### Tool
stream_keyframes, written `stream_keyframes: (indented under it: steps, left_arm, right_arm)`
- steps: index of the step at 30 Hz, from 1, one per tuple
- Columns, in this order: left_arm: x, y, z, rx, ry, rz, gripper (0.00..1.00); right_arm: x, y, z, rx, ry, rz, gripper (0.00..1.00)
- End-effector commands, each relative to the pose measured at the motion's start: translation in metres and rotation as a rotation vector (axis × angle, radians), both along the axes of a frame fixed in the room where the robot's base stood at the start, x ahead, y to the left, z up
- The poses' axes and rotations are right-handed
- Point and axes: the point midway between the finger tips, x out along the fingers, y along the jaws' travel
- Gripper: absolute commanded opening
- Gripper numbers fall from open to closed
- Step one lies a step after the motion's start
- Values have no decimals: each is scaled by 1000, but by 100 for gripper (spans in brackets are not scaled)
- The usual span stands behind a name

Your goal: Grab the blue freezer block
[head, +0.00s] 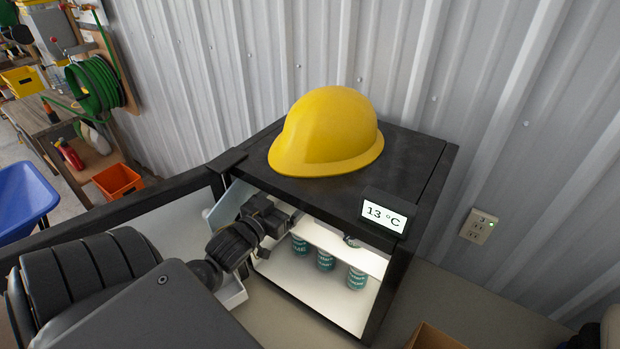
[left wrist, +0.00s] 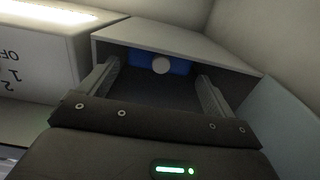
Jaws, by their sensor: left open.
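The blue freezer block (left wrist: 180,67) lies at the back of a small open-fronted compartment (left wrist: 215,57) in the left wrist view. A round pale cap shows on its near face. My left gripper (left wrist: 157,78) is open and empty, with its fingers pointing into the compartment on either side of the line to the block. The block is beyond the fingertips, with a gap between. In the head view my left gripper (head: 284,216) is at the upper left of the open mini fridge (head: 425,165). The block is hidden there. My right gripper is not in view.
A yellow hard hat (head: 325,135) sits on the fridge. Several cans (head: 325,261) stand inside on the lower level. A display (head: 384,216) reads 13 °C. The fridge door (head: 165,211) stands open to the left. A white control box (left wrist: 40,65) is beside the compartment.

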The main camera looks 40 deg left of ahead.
Motion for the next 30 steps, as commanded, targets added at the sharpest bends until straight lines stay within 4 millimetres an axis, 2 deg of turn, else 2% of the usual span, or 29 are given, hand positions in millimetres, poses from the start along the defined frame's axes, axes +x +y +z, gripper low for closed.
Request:
stream_keyframes:
  steps: [4,11,14,18,22,30]
  left_arm:
    - [21,2,2,-1,-1,0,90]
    - [29,3,-1,-1,1,-2,90]
    - [36,3,4,-2,2,-1,90]
    - [58,4,12,-4,1,-1,90]
    - [74,6,8,-2,2,-1,90]
    - [81,6,4,0,2,-2,90]
  right_arm:
    - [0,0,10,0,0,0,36]
    - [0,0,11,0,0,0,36]
    - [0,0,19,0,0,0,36]
    - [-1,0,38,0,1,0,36]
    - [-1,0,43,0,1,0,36]
    - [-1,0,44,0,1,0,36]
